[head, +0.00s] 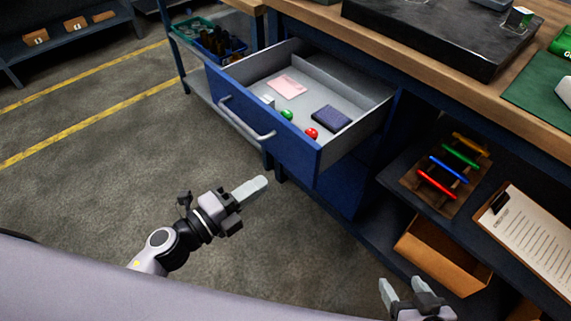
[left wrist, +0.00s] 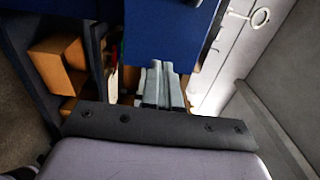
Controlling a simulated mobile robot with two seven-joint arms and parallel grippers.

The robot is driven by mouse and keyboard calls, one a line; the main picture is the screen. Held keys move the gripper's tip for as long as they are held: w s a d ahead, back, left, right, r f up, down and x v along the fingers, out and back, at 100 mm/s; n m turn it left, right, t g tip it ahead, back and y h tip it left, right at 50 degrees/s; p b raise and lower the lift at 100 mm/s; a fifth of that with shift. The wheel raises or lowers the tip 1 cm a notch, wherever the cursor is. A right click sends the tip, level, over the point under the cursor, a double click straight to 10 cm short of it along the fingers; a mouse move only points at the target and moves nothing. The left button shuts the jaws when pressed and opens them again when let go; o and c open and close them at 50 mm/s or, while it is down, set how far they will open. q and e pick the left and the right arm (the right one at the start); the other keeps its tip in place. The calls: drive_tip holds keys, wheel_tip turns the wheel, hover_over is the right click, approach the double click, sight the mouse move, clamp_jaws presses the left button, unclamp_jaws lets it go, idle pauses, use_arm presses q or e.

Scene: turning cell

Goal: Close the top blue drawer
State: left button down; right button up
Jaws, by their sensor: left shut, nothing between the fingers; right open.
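The top blue drawer (head: 262,137) stands pulled out from the blue bench in the head view, with a grey bar handle (head: 247,120) on its front. Inside lie a pink pad (head: 286,87), a dark blue notebook (head: 331,119), a green ball and a red ball. My left gripper (head: 258,188) is shut and empty, in front of and below the drawer front, apart from it. Its closed fingers (left wrist: 159,84) show in the left wrist view, with a blue panel beyond. My right gripper (head: 403,287) is open and empty at the bottom edge, near the lower shelf.
A wooden rack (head: 446,178) with coloured-handled tools and a clipboard (head: 524,235) lie on the shelf to the right, above a cardboard box (head: 441,254). A green crate (head: 194,30) and blue crate (head: 219,43) stand left of the drawer. The floor before the drawer is clear.

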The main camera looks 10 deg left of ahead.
sight(296, 159)
use_arm(q)
drive_tip(key=x, duration=0.8)
use_arm(e)
drive_tip(key=shift+s, duration=0.1)
use_arm(q)
drive_tip(key=shift+w, duration=0.15)
use_arm(e)
drive_tip(key=shift+d+f, duration=0.1)
